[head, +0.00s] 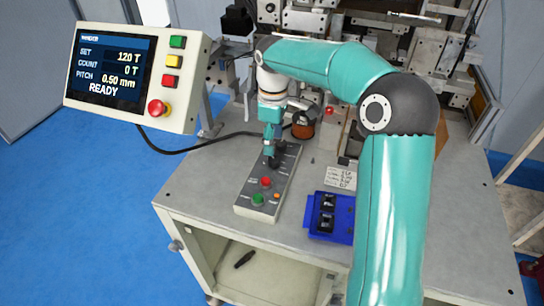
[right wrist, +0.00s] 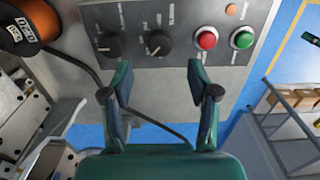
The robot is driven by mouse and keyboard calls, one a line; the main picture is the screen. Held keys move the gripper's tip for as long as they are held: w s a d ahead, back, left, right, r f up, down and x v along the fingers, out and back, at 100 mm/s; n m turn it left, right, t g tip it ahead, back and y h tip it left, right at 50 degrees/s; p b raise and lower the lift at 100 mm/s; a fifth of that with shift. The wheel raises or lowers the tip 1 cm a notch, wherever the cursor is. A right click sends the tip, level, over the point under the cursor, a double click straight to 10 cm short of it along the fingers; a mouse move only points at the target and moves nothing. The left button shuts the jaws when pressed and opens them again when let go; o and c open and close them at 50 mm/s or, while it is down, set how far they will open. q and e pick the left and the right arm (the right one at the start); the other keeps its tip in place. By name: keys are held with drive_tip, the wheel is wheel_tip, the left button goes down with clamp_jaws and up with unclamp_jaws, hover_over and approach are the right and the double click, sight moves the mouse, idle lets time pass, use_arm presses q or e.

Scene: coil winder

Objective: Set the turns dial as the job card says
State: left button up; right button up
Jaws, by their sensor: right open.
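The grey control box (head: 246,205) lies on the bench. In the right wrist view, two black dials sit side by side on the control box: one at the left (right wrist: 109,46) and one beside it (right wrist: 158,43). Their labels are too small to read, so I cannot tell which is the turns dial. The display (head: 112,68) reads SET 120 T, COUNT 0 T, PITCH 0.50 mm, READY. A job card (head: 340,178) lies on the bench, its print unreadable. My right gripper (head: 271,158) is over the dial end of the box; its open fingers (right wrist: 156,80) look empty. My left gripper is out of view.
A red button (right wrist: 206,39) and a green button (right wrist: 242,39) sit beside the dials. A blue tray (head: 318,234) with black parts stands right of the box. A copper wire spool (head: 303,127) and the winder machine (head: 345,45) are behind. The bench's front left is clear.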

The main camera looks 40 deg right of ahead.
sight(274, 159)
wheel_tip(274, 159, down, 6)
drive_tip(key=shift+s+f, duration=0.1)
drive_tip(key=shift+f, duration=0.1)
drive_tip(key=c, duration=1)
drive_tip(key=shift+a, duration=0.2)
clamp_jaws()
drive_tip(key=shift+d, duration=0.2)
